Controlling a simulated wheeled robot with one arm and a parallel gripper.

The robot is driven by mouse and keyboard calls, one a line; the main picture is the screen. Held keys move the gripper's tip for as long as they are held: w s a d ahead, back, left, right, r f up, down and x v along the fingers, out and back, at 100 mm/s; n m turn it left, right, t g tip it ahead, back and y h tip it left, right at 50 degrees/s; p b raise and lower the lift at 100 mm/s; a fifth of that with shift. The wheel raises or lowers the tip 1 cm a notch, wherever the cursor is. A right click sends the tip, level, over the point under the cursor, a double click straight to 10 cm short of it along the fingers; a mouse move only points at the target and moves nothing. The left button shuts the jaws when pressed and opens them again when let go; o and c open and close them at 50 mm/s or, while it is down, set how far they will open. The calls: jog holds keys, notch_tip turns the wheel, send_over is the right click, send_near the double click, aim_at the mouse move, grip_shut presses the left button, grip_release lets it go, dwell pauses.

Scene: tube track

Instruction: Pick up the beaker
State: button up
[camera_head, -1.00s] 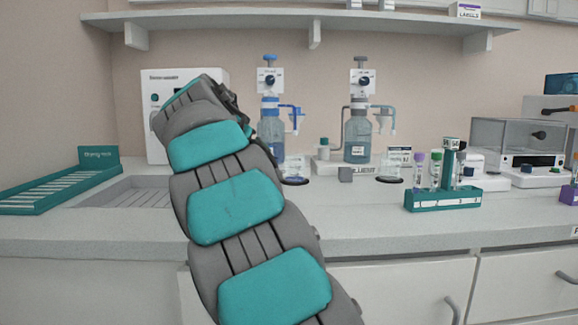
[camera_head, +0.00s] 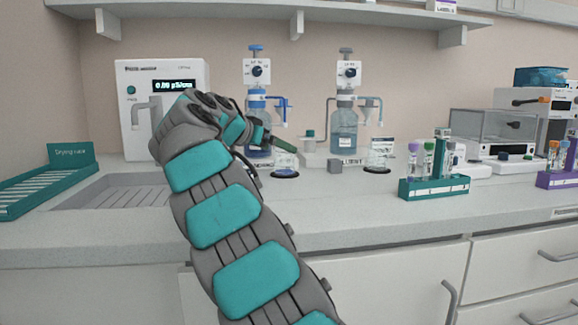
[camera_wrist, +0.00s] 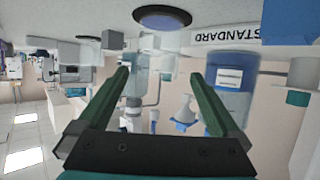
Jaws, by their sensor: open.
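A clear glass beaker (camera_head: 286,162) stands on a dark round pad (camera_head: 286,174) beneath the blue dispenser's spout. In the upside-down wrist view the beaker (camera_wrist: 158,43) is faint, next to the dark pad (camera_wrist: 162,18), roughly in line with the gap between my fingers. A second glass beaker (camera_head: 380,155) with a white label stands under the grey dispenser. My gripper (camera_wrist: 163,80) is open with nothing between its green fingers. In the head view a green finger (camera_head: 283,145) shows near the first beaker's top; my wrist hides the rest.
The blue dispenser bottle (camera_head: 257,125) and grey dispenser bottle (camera_head: 344,132) stand behind the beakers. A small grey cube (camera_head: 334,166) sits between the pads. A green tube rack (camera_head: 435,188) is to the right, a sink (camera_head: 125,190) to the left. The front counter is clear.

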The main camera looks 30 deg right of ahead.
jog(key=p+x, duration=0.1)
jog(key=x, duration=0.6)
jog(key=shift+d, duration=0.25)
jog(key=shift+c, duration=0.2)
jog(key=c, duration=1.3)
jog(key=shift+o, duration=0.2)
